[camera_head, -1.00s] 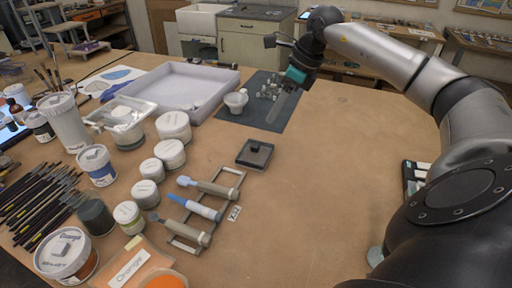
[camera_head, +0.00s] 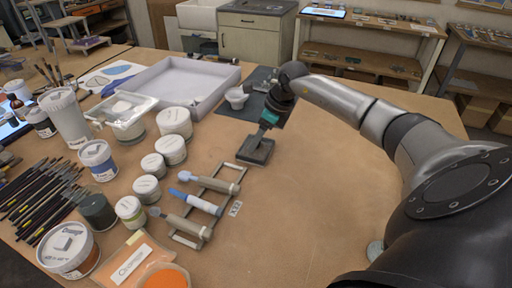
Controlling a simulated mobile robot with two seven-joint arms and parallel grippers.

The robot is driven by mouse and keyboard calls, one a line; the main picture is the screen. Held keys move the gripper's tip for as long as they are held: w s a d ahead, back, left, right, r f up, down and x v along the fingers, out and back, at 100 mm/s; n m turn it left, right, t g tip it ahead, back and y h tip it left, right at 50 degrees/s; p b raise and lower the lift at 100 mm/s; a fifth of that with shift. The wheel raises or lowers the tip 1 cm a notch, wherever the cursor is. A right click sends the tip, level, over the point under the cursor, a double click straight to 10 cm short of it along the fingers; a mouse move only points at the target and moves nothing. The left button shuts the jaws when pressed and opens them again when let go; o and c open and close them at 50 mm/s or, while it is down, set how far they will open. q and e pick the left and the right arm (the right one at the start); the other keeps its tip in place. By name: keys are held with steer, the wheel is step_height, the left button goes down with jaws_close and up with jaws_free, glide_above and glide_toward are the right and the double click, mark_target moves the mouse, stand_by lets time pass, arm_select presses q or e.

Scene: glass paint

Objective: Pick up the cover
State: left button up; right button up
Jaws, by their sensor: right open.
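The gripper is open. It hides the knob and part of the plate, and I cannot tell whether the fingers touch it. My left gripper is not in view.
A tool rack (camera_head: 213,184) with several handled tools lies in front of the cover. White jars (camera_head: 171,149) stand to the left, and a large white tray (camera_head: 208,105) lies behind them. A white mortar (camera_head: 237,94) stands at the back. The table right of the cover is clear.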

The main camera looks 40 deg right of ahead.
jaws_close()
stand_by(0.5)
